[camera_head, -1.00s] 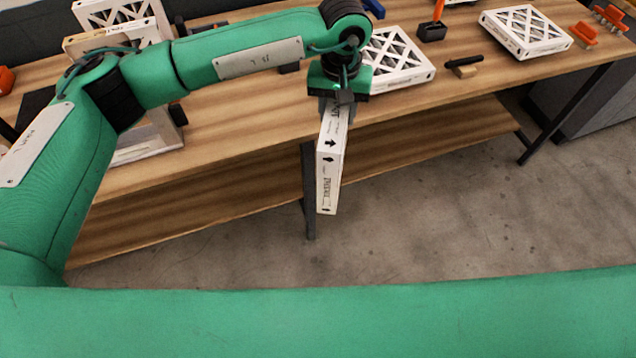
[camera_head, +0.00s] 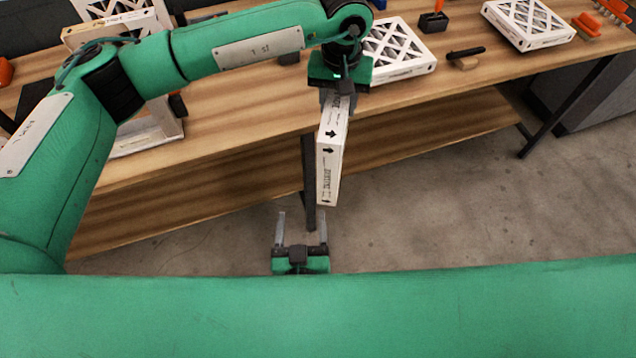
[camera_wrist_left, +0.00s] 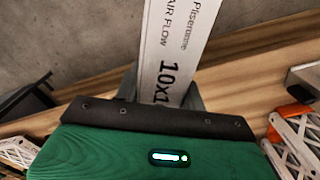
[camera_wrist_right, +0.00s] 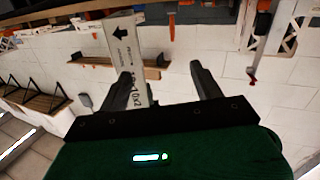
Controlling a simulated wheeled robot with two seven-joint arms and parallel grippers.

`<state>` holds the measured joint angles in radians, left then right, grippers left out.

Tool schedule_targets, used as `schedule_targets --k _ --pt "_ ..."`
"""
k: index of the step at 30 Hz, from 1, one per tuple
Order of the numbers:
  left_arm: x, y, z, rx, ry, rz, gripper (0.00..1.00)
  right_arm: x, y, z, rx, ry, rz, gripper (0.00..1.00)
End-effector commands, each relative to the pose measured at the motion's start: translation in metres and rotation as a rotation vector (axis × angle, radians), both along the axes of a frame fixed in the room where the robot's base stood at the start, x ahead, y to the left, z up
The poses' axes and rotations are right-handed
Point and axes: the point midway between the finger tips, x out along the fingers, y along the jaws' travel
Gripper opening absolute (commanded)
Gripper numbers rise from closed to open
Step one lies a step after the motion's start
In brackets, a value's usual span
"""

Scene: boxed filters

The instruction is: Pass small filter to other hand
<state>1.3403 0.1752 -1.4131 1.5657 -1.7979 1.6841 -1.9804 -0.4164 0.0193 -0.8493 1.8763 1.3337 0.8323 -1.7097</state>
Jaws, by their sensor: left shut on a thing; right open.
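The small filter (camera_head: 331,160) is a thin white boxed filter with black arrows and print, hanging edge-on in front of the table. My left gripper (camera_head: 338,98) is shut on its upper end; the left wrist view shows the filter (camera_wrist_left: 178,50) between the fingers. My right gripper (camera_head: 302,222) is open and empty, below and slightly left of the filter's lower end, fingers pointing up. In the right wrist view the filter (camera_wrist_right: 125,62) appears beyond the left finger, not centred between the two fingers. The right fingers appear apart from it, though the exact gap is unclear.
The wooden table (camera_head: 240,115) has a lower shelf (camera_head: 240,165). On top are white filters (camera_head: 400,55) and (camera_head: 528,25), an orange-handled tool in a black holder (camera_head: 434,22), a black-handled brush (camera_head: 465,58) and orange items (camera_head: 588,25). Open floor (camera_head: 450,200) lies in front.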

Motion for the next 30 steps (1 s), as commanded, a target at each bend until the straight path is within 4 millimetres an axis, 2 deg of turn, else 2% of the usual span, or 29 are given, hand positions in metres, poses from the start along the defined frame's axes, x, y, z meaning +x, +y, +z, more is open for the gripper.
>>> schedule_targets --k 1,6,9,11,15,19,30 --pt "0.000 0.000 0.000 0.000 0.000 0.000 0.04 0.002 -0.003 0.027 0.022 -0.012 -0.032 0.66" --pt "0.000 0.000 0.000 0.000 0.000 0.000 0.04 0.005 -0.017 0.097 0.061 -0.032 -0.118 0.66" --pt "0.000 0.000 0.000 0.000 0.000 0.000 0.04 0.005 -0.025 0.125 0.076 -0.043 -0.150 0.66" --pt "0.000 0.000 0.000 0.000 0.000 0.000 0.04 0.005 -0.029 0.136 0.084 -0.045 -0.162 0.66" --pt "0.000 0.000 0.000 0.000 0.000 0.000 0.04 0.007 -0.034 0.148 0.090 -0.049 -0.176 0.66" --pt "0.000 0.000 0.000 0.000 0.000 0.000 0.04 0.019 -0.037 0.150 0.090 -0.051 -0.179 0.66" --pt "0.000 0.000 0.000 0.000 0.000 0.000 0.04 0.087 -0.050 0.150 0.089 -0.052 -0.178 0.66"
